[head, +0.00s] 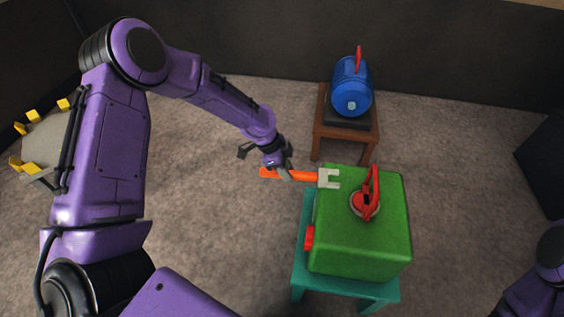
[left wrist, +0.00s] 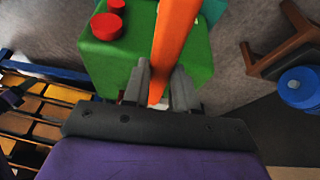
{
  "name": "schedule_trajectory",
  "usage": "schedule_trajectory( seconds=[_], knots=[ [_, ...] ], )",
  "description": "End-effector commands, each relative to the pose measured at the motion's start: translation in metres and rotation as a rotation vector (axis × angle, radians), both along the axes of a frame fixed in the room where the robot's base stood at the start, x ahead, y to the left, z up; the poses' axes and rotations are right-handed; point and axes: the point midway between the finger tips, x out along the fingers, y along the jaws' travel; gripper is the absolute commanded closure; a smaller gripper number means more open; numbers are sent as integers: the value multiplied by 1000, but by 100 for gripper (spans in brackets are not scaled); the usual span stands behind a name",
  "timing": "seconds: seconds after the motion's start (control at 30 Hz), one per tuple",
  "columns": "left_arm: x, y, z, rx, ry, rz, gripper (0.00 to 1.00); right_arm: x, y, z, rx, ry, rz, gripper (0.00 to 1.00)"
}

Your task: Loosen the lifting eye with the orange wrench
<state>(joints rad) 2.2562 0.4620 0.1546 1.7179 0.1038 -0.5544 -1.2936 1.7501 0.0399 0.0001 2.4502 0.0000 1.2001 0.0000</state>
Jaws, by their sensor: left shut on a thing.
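The red lifting eye (head: 367,197), a ring on a round base, stands on top of the green casting (head: 385,240). The wrench head is over the casting's left back edge, left of the eye and apart from it. In the left wrist view the wrench's far end is cut off. My right gripper is out of view.
The casting rests on a teal stand (head: 300,278), with a red knob (head: 309,238) on its left side. Behind, a blue casting (head: 352,85) with a red eye sits on a brown stand (head: 318,131). Carpet left of the teal stand is clear.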

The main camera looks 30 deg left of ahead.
Motion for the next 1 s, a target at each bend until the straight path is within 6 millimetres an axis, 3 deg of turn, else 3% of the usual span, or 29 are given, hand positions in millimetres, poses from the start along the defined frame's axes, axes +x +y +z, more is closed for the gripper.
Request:
schedule_trajectory(
  seconds=[0.43, 1.0],
  knots=[
    [-4, 8, -5, -6, -6, -65, 100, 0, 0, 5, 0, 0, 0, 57],
    [-1, 1, -59, -3, -7, -66, 100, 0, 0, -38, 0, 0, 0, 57]
  ],
)
